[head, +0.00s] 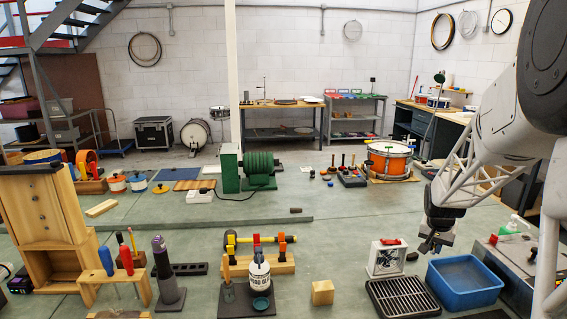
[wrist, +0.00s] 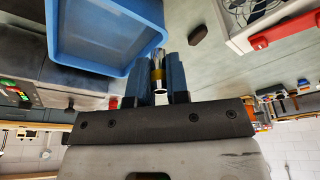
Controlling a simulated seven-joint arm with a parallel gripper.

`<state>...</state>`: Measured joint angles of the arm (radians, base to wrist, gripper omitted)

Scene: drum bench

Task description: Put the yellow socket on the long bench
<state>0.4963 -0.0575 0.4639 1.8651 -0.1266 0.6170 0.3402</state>
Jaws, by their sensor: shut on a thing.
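My gripper (head: 432,246) is at the right in the head view, above the floor-like grey surface, just left of and behind the blue tub. In the wrist view, its two dark fingers (wrist: 161,82) are shut on the yellow socket (wrist: 157,75), a small shiny metal cylinder with a yellow band. The socket cannot be made out in the head view. A long wood-topped bench (head: 283,105) stands against the back wall, and another bench (head: 437,112) runs along the right wall. I cannot tell which is the long bench.
The blue tub (head: 464,283) is close to my gripper and also fills the upper left of the wrist view (wrist: 105,50). An orange drum (head: 390,160) stands further back.

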